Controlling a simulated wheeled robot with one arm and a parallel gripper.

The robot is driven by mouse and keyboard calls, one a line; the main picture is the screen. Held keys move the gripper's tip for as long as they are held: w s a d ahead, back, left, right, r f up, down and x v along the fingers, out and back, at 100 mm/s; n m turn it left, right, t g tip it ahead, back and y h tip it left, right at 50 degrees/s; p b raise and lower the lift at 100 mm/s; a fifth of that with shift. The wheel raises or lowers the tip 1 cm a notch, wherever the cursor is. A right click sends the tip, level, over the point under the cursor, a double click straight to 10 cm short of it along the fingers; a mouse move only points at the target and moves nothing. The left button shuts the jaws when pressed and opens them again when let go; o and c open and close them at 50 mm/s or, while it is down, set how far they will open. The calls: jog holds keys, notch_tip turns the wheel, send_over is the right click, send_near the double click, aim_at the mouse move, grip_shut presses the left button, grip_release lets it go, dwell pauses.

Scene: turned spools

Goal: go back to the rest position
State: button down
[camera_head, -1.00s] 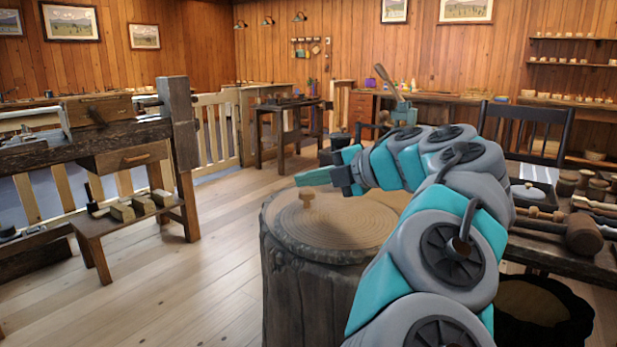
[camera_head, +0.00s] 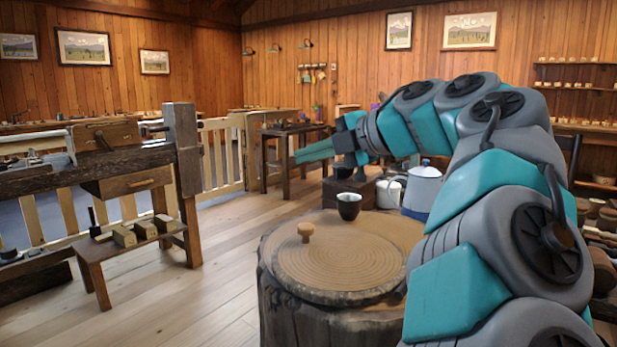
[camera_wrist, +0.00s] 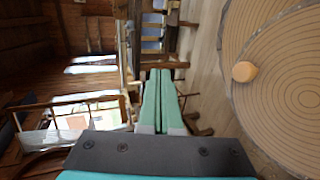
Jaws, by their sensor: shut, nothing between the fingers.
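My gripper (camera_head: 315,154) is shut and empty, held in the air above the far left edge of the tree stump table (camera_head: 340,297) in the head view. In the wrist view my gripper's fingers (camera_wrist: 158,100) lie side by side, pressed together. A small turned wooden spool (camera_head: 305,232) stands upright on the stump's ringed top, below and apart from my gripper. The spool also shows from above in the wrist view (camera_wrist: 244,72).
A dark cup (camera_head: 349,206), a white mug (camera_head: 389,192) and a blue-grey pot with a lid (camera_head: 424,187) are at the stump's far side. A workbench (camera_head: 110,155) and low stool (camera_head: 130,239) stand at left. Open floor (camera_head: 215,262) lies between.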

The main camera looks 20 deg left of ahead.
jog(key=shift+d+r, duration=0.1)
jog(key=shift+r, duration=1.3)
